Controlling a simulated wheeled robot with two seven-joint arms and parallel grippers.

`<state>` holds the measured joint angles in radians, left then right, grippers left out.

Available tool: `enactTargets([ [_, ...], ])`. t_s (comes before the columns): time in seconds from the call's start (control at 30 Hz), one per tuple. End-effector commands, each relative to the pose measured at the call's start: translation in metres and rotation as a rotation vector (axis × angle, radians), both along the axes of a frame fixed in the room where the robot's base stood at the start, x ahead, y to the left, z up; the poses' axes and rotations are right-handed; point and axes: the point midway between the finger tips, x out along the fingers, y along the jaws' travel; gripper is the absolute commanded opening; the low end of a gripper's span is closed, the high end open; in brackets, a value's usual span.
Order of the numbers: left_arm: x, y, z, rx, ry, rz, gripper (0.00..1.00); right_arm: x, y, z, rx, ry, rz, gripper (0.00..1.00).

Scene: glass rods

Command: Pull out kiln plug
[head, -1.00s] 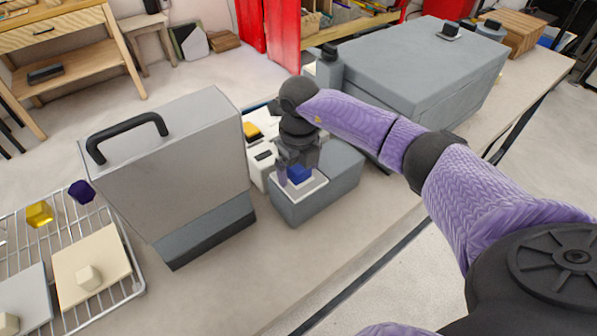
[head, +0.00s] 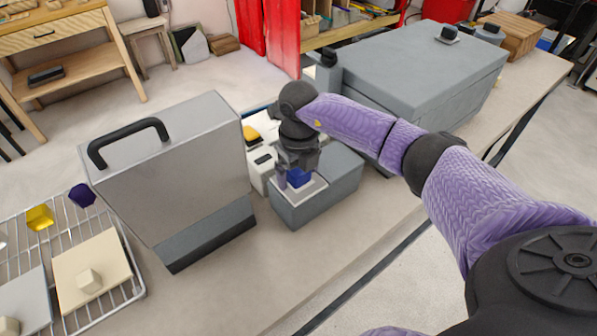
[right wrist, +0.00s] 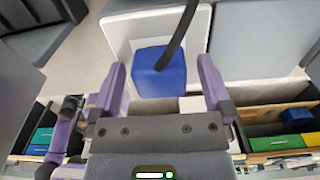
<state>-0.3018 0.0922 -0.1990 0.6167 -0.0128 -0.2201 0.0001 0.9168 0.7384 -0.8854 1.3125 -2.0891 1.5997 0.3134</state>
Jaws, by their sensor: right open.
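A blue block-shaped plug (head: 299,178) sits on a white plate (head: 308,191) on top of a low grey box (head: 330,193). In the right wrist view the blue plug (right wrist: 158,72) shows with a dark cord or strip running up from it. My right gripper (head: 296,176) points down at the plug. In the wrist view my right gripper's fingers (right wrist: 161,78) are open, one on each side of the plug, with gaps visible. The gripper partly hides the plug in the head view. My left gripper is not in view.
A tall grey case with a black handle (head: 130,143) stands left of the gripper. A large grey box (head: 425,75) stands behind right. A white device with a yellow top (head: 252,133) is close by. A wire rack (head: 135,286) lies front left. The bench front is clear.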

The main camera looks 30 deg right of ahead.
Motion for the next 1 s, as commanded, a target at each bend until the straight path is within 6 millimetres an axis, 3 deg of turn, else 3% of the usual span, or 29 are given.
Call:
enactTargets([
  [0.17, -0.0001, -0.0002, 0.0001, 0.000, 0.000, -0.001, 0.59, 0.0000, -0.0001, 0.0001, 0.000, 0.000, 0.000, 0.98],
  [0.63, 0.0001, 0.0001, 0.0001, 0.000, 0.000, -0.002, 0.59, -0.0001, -0.0001, 0.0000, -0.001, 0.001, 0.000, 0.00],
  [1.0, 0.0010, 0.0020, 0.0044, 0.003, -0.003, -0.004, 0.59, -0.0001, -0.0001, 0.0049, -0.001, 0.000, 0.000, 0.00],
])
